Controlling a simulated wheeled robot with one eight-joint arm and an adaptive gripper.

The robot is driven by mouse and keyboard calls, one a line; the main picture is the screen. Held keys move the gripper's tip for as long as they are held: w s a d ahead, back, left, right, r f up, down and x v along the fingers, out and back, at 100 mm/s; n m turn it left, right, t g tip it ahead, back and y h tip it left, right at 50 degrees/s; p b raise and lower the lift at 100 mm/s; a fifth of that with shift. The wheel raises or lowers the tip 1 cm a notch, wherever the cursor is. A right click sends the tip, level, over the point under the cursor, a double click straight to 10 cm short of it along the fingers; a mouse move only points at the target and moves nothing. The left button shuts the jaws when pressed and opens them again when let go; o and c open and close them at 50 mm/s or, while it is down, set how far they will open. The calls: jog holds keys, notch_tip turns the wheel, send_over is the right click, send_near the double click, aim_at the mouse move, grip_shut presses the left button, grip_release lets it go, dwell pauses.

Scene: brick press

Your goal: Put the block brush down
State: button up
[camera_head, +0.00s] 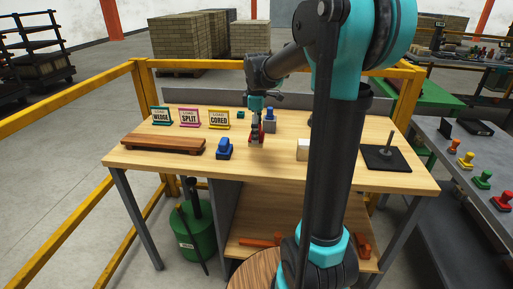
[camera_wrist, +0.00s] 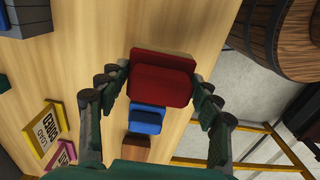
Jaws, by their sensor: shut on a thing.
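The block brush is a red, blocky piece (camera_head: 257,140) at the middle of the wooden workbench (camera_head: 200,164). My gripper (camera_head: 256,124) points down from above and is shut on it. In the wrist view the red brush (camera_wrist: 163,82) sits between my fingertips (camera_wrist: 164,74), with light bench wood behind it. The brush is at or just above the bench top; I cannot tell whether it touches. My fingers cover part of it in the head view.
A blue block-shaped item (camera_head: 224,149) stands close left of the brush. A brown board (camera_head: 163,143) and several signs (camera_head: 189,118) are further left. A pale block (camera_head: 303,149) and a black spiked plate (camera_head: 386,158) are right. Bare wood lies in front of the brush.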

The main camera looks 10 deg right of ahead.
jog(key=shift+f, duration=3.25)
jog(key=shift+f, duration=0.1)
jog(key=o, duration=1.3)
jog(key=shift+o, duration=0.2)
notch_tip(320, 180, up, 12)
jog(key=shift+r, duration=0.1)
